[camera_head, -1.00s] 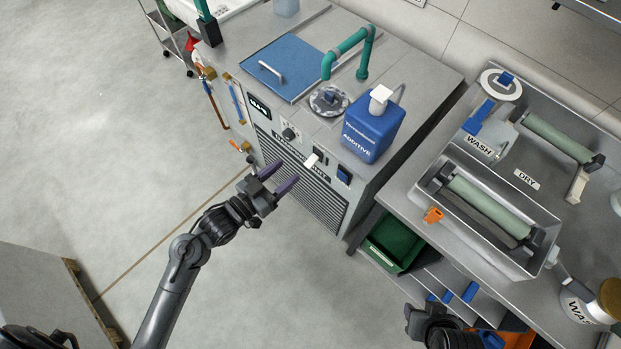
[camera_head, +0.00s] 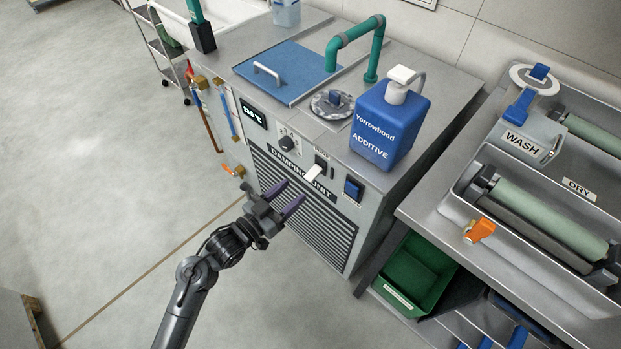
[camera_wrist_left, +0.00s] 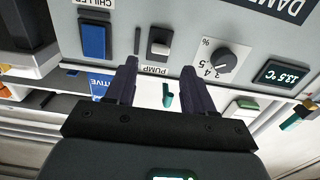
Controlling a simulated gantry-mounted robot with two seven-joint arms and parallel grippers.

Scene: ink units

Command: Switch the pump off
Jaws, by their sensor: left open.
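The pump switch (camera_head: 314,172) is a white rocker on a dark plate on the damping unit's front panel. It also shows in the left wrist view (camera_wrist_left: 160,43), upside down above its PUMP label (camera_wrist_left: 156,71). My left gripper (camera_head: 294,191) is open and empty, in front of the panel, a little left of and below the switch in the head view. In the left wrist view its fingers (camera_wrist_left: 160,64) lie either side of the switch's column, apparently short of the panel. My right gripper is out of view.
The blue CHILLER switch (camera_head: 353,188) sits right of the pump switch, a dial (camera_head: 288,144) and temperature display (camera_head: 253,115) left. A blue additive bottle (camera_head: 388,125) stands on the unit's top edge. A green bin (camera_head: 414,277) is lower right.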

